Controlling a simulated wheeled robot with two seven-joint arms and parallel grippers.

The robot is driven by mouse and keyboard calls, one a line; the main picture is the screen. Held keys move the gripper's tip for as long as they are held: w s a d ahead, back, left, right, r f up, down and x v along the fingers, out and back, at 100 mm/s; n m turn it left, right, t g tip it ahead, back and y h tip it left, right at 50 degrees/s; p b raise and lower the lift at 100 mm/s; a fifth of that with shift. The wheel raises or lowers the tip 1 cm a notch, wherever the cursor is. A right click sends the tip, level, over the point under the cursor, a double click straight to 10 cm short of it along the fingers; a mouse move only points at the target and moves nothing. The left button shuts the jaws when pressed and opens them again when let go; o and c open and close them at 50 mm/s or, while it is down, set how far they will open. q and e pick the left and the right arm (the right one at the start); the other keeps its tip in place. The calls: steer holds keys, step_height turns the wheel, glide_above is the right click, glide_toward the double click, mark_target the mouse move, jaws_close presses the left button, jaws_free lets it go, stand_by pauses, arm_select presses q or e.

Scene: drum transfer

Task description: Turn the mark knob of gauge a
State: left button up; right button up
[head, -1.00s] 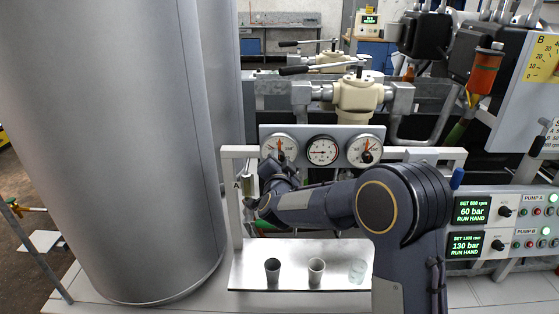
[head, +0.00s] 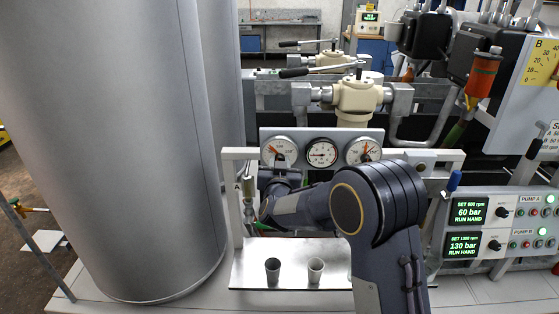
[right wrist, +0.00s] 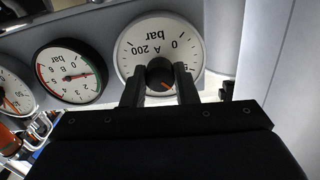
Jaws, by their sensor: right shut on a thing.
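My left gripper is not in view.
A second gauge (head: 322,152) and a third gauge (head: 363,151) stand close to the right. A dark cup (head: 272,270) and a grey cup (head: 316,270) stand on the shelf below. A large tank (head: 110,140) fills the left.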

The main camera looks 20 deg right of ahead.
steer(key=shift+n+p, duration=0.35)
steer(key=shift+n, duration=0.85)
steer(key=o, duration=1)
steer(key=b+v, duration=0.1)
steer(key=v, duration=0.6)
steer(key=shift+s+a, duration=0.15)
steer(key=shift+s, duration=0.25)
steer(key=shift+r, duration=0.1)
